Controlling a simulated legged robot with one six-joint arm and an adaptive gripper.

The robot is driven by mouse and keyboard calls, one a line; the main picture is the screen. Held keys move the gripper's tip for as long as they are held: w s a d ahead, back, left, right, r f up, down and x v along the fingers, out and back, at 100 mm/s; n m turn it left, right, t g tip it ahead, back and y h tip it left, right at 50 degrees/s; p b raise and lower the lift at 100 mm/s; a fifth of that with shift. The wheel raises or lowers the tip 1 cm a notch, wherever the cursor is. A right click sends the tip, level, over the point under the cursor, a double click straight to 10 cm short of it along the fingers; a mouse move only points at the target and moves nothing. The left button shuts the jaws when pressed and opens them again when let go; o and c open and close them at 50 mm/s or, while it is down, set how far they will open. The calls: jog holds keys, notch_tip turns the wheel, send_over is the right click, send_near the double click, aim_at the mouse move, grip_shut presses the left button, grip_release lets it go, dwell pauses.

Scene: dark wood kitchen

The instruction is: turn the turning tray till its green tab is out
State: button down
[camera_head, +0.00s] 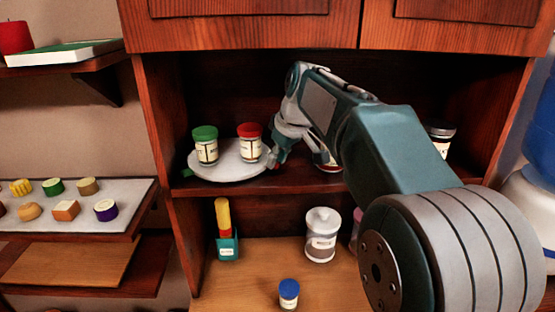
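The turning tray (228,172) is a round white disc on the middle shelf of the dark wood cabinet. A small green tab (188,172) shows at its left edge, pointing left. A jar with a green lid (206,146) and a jar with a red lid (250,142) stand upright on the tray. My gripper (274,160) is at the tray's right edge, close to the red-lidded jar. A small red patch shows by its tips; I cannot tell what it belongs to. The fingers are too small and partly hidden to show whether they are open or touching the tray.
A jar (329,165) is partly hidden behind my arm; a dark-lidded jar (441,137) stands at right. Below are a teal holder (227,248), a white-lidded canister (321,240) and a blue-capped jar (288,293). The shelf's front edge lies just before the tray.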

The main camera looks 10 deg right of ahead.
jog(key=shift+w+f, duration=0.1)
jog(key=shift+f, duration=0.3)
jog(key=shift+w+d+f+n+g+y, duration=0.1)
jog(key=shift+w+d+n+g+y, duration=0.25)
jog(key=shift+w+n, duration=0.35)
jog(key=shift+s, duration=0.15)
jog(key=shift+c, duration=1.8)
grip_release()
jog(key=shift+a, duration=0.15)
jog(key=shift+r, duration=0.2)
